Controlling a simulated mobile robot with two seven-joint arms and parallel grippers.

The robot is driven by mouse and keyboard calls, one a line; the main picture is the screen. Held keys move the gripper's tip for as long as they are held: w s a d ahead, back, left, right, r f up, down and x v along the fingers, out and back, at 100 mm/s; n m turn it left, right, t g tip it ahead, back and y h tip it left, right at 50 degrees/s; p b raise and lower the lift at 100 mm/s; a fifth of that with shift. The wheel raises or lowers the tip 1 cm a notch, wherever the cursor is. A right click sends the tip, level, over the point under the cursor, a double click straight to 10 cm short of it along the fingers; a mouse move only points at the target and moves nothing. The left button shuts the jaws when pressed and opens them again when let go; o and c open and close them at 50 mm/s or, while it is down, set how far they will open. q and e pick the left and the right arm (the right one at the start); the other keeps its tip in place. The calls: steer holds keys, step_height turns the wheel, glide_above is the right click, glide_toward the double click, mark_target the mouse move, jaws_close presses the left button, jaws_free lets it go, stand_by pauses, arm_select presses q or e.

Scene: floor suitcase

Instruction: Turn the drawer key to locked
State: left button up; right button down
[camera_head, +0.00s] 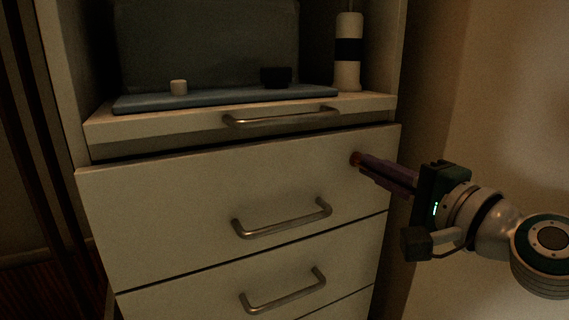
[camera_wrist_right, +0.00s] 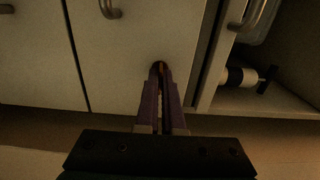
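My left gripper is not in view.
Metal handles (camera_head: 283,220) stick out from the drawer fronts. A bare wall is at the right.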

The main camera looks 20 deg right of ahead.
stand_by(0.5)
steer(key=shift+n+p, duration=3.9)
steer(key=shift+n, duration=5)
steer(key=c, duration=1)
jaws_free()
steer(key=shift+c, duration=0.2)
